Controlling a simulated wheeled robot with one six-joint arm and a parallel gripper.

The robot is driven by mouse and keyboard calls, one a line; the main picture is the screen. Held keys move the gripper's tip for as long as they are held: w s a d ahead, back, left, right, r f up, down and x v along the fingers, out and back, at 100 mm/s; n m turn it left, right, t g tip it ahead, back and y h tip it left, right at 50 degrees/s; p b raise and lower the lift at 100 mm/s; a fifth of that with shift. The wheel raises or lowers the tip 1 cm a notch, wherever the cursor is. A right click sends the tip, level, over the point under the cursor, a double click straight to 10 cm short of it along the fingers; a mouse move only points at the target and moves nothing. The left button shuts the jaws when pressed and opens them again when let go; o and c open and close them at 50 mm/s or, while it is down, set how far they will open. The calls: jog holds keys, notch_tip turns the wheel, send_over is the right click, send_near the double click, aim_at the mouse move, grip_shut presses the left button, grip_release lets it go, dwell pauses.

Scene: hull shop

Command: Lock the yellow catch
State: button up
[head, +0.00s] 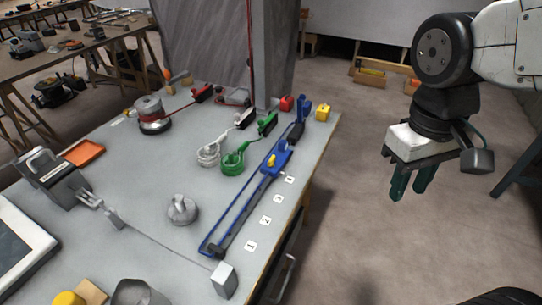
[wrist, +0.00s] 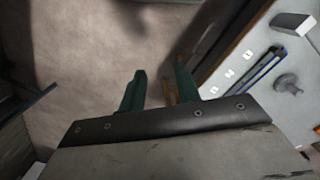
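A small yellow catch (head: 271,160) sits on a blue carriage (head: 281,155) near the far end of a long blue rail (head: 236,214) on the grey workbench (head: 165,245). Whether the catch is locked is too small to tell. My gripper (head: 409,192) hangs over the floor, right of the bench and well apart from the catch. Its green fingers stand apart with nothing between them. The wrist view shows my gripper (wrist: 160,80) open, with part of the blue rail (wrist: 262,68) at the right. I cannot make out the yellow catch there.
Number cards (head: 264,220) lie along the rail's right side. Blue, red and yellow blocks (head: 322,112) stand at the bench's far corner. Green and white cable coils (head: 232,163), a grey knob (head: 182,209) and a grey block (head: 224,279) are nearby.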

jog(key=w+a+f+n+h, duration=0.2)
jog(key=w+a+f+n, duration=0.4)
jog(key=w+a+n, duration=0.4)
jog(key=n+t, duration=0.5)
jog(key=n, duration=1.3)
send_near(272, 158)
jog(key=f, duration=0.1)
jog(key=shift+y, duration=0.4)
jog(key=x, duration=0.7)
jog(key=shift+w+d+f, duration=0.1)
jog(key=shift+w+d, duration=0.2)
jog(key=shift+d, duration=0.1)
grip_shut()
